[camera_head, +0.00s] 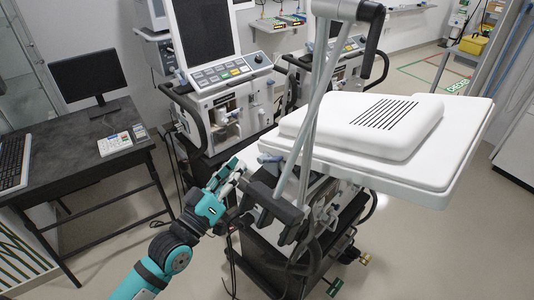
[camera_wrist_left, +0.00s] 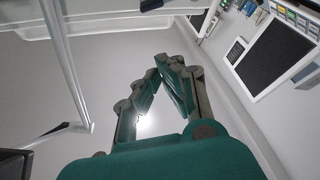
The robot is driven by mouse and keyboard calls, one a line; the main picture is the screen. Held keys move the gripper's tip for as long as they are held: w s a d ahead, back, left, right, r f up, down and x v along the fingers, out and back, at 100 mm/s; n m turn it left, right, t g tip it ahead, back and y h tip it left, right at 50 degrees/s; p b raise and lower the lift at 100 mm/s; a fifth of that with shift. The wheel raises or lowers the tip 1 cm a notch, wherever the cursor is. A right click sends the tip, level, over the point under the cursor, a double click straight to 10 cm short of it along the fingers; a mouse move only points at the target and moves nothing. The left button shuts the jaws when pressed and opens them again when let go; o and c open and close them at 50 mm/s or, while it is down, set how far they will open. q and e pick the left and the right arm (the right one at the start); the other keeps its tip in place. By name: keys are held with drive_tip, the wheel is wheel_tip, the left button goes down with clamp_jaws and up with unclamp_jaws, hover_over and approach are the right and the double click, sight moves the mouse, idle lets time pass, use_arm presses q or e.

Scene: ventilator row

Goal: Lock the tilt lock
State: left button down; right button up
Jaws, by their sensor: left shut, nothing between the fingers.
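My left gripper (camera_head: 233,172) is shut and empty, with teal and grey fingers. It is at the left side of the nearest ventilator cart, beside its dark bracket (camera_head: 272,200). In the left wrist view its fingers (camera_wrist_left: 172,62) come together near the middle, with nothing between them. A small blue-grey lever (camera_head: 270,158) sticks out at the left edge of the white top, just right of the fingertips. I cannot tell whether it is the tilt lock. No part is clearly readable as a tilt lock or its position. My right gripper is not in view.
The cart's white top (camera_head: 460,150) reaches out to the right, with grey poles (camera_head: 318,100) rising in front of it. Another ventilator (camera_head: 225,95) stands behind. A dark desk (camera_head: 80,165) with a monitor (camera_head: 88,77) is at left. Floor is free between desk and cart.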

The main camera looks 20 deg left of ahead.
use_arm(q)
wheel_tip(320, 180, up, 3)
drive_tip(key=p, duration=0.4)
hover_over(272, 159)
drive_tip(key=a, duration=0.3)
drive_tip(key=shift+s+d+f, duration=0.3)
drive_tip(key=shift+d+f, duration=0.05)
drive_tip(key=shift+f, duration=0.25)
drive_tip(key=shift+s+d+f, duration=0.3)
drive_tip(key=shift+d+f, duration=0.1)
drive_tip(key=shift+f, duration=0.25)
drive_tip(key=shift+s+d+f, duration=0.3)
drive_tip(key=shift+d+f, duration=0.05)
drive_tip(key=shift+f, duration=0.25)
